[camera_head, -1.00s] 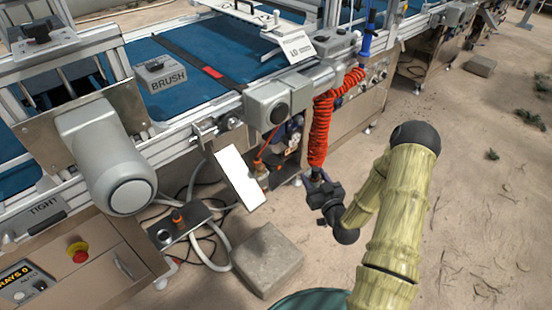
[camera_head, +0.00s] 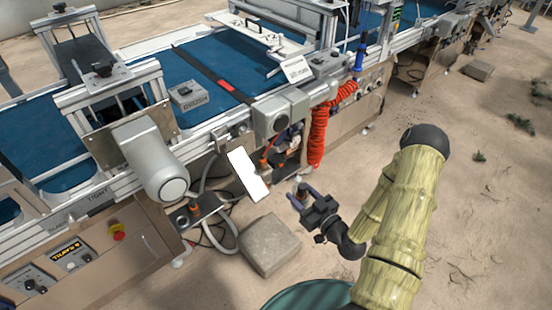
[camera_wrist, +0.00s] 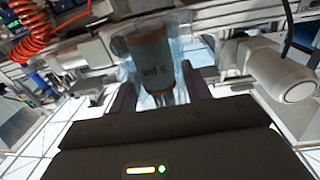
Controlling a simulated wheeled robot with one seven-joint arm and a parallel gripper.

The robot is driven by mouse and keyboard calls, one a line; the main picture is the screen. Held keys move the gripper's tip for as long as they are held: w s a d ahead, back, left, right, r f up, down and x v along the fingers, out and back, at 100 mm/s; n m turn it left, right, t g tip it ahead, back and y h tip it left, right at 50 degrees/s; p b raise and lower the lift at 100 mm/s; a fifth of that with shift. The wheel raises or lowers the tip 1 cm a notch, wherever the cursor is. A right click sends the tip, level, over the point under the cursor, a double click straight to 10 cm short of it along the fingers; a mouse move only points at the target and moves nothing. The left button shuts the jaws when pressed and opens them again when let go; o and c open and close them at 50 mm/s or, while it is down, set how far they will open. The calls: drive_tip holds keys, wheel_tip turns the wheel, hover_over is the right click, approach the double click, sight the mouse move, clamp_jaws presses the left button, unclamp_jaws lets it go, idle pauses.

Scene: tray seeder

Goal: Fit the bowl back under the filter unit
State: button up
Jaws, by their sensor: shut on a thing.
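My gripper (camera_head: 301,196) is shut on a clear bowl (camera_head: 302,187), which shows small and dark between the fingers in the head view. In the wrist view the bowl (camera_wrist: 174,52) is see-through, with a grey cylinder inside marked "5 µm" and brownish ends. The bowl is in the air in front of the machine, apart from it. The filter unit seems to be among the dark and blue fittings (camera_head: 288,138) under the machine's rail, beside the orange hose. Its details are too small to tell, and a white panel stands close to it.
The blank white panel (camera_head: 247,175) stands left of my gripper. A concrete block (camera_head: 270,244) lies on the ground below it. A coiled orange hose (camera_head: 319,132) hangs behind my gripper. A grey motor (camera_head: 152,163) juts out at left.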

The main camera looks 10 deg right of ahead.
idle(0.5)
drive_tip(key=shift+f, duration=0.1)
drive_tip(key=w+f+m+t+h, duration=0.2)
drive_tip(key=w+f+m+h, duration=0.3)
drive_tip(key=w+f+h, duration=0.3)
drive_tip(key=shift+w+m, duration=0.3)
drive_tip(key=shift+w, duration=0.85)
